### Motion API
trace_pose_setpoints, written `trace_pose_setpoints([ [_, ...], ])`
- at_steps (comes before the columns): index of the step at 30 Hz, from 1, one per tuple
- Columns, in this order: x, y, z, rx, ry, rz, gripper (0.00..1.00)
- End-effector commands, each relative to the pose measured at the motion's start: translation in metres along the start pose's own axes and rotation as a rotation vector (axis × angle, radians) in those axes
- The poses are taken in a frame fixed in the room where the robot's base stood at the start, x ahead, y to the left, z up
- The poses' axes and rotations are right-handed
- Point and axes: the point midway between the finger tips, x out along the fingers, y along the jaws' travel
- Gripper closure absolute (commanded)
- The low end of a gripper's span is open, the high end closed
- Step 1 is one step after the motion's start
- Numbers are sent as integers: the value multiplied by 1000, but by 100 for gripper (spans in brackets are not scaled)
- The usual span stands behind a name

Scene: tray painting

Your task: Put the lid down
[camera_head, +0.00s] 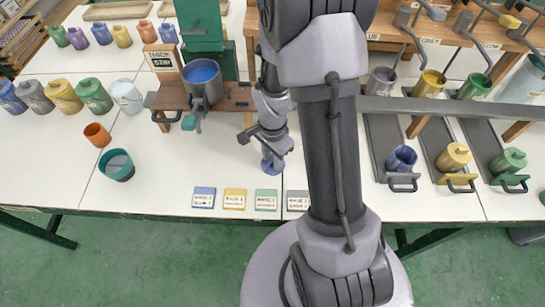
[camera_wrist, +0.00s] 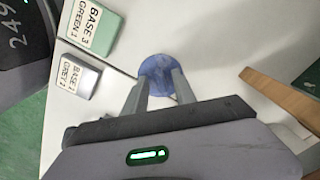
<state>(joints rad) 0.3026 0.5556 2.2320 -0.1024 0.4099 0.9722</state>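The lid (camera_wrist: 158,64) is a round blue disc at my fingertips in the wrist view. It also shows as a small blue disc under my gripper (camera_head: 272,153) in the head view, over the white table. In the wrist view my gripper (camera_wrist: 160,82) has its two fingers a small gap apart, with their tips against the lid; it looks shut on it. The grip point is partly hidden by the fingers. I cannot tell whether the lid touches the table.
Colour-labelled tiles lie at the table's front edge, including a green one (camera_head: 266,200) and a grey one (camera_head: 298,201). Left stand a wooden stand with a blue-filled pot (camera_head: 203,80), a teal bowl (camera_head: 117,165) and an orange cup (camera_head: 97,135). White table around the lid is clear.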

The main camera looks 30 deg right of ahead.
Motion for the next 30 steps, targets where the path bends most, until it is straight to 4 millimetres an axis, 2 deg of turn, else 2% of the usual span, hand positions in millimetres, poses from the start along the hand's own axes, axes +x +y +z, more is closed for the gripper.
trace_pose_setpoints([
  [5,-1,0,0,0,0,0,67],
  [7,-9,0,0,0,0,-1,67],
  [15,-86,-1,0,0,2,-4,67],
  [18,-107,0,0,0,1,-2,67],
  [23,-127,-1,1,-9,3,-7,67],
  [26,-164,-4,16,-103,20,-64,67],
  [28,-208,-2,39,-240,45,-141,67],
  [30,-253,9,69,-404,73,-229,67],
])
